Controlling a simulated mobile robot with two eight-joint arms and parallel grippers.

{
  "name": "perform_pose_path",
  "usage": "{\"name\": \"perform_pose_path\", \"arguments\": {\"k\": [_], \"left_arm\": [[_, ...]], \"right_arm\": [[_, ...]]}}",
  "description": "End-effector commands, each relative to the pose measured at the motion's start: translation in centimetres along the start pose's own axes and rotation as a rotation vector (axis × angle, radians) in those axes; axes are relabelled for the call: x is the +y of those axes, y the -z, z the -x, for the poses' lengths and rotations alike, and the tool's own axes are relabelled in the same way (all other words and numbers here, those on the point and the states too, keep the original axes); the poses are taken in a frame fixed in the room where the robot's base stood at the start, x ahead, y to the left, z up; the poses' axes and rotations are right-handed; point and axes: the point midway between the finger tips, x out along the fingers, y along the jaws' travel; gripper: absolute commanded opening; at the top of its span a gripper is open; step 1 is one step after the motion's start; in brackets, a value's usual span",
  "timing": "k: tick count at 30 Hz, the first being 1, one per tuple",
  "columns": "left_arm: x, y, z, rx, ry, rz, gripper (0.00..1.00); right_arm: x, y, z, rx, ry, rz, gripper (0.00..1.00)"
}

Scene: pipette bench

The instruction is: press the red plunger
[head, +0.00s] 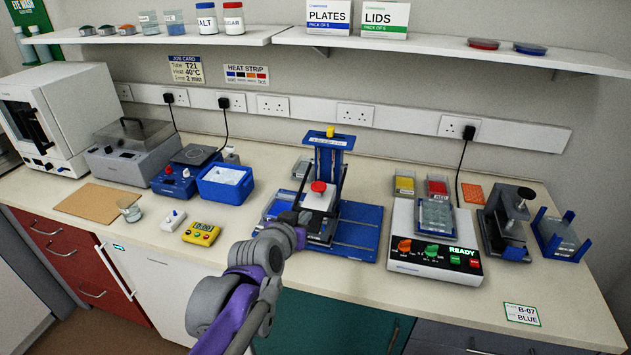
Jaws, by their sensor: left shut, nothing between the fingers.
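The red plunger (318,187) is a round red knob on top of a white block in the blue press-like stand (330,143) at the middle of the bench. It stands upright above the white block. My left gripper (302,216) is shut and empty, low at the front left of the stand, below and nearer than the red plunger. A gap shows between it and the plunger. Its fingertips are small and hard to make out against the stand's dark parts. My right gripper is out of view.
A blue tub (226,194) and a yellow timer (202,234) lie left of the stand. A white device reading READY (432,262) stands to the right, with a black press (507,222) beyond it. A shelf (450,50) runs overhead.

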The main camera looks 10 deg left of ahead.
Motion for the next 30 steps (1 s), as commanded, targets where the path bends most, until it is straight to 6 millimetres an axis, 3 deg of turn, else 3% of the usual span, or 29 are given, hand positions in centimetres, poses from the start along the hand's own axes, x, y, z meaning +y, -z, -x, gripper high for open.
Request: {"name": "perform_pose_path", "arguments": {"k": [1,3,7,22,30], "left_arm": [[-0.4,2.0,-1.1,0.045,0.011,0.000,0.00],[-0.9,3.9,-2.2,0.096,0.025,-0.002,0.00],[-1.5,5.8,-3.3,0.152,0.044,-0.002,0.00],[-1.7,6.3,-3.9,0.167,0.050,-0.002,0.00],[-1.9,7.0,-7.8,0.166,0.050,-0.003,0.00]], "right_arm": [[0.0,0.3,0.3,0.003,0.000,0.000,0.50],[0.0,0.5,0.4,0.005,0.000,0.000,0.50],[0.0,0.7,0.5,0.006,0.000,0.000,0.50],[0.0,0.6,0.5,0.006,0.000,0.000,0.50],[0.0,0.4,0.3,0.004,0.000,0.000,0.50]]}}
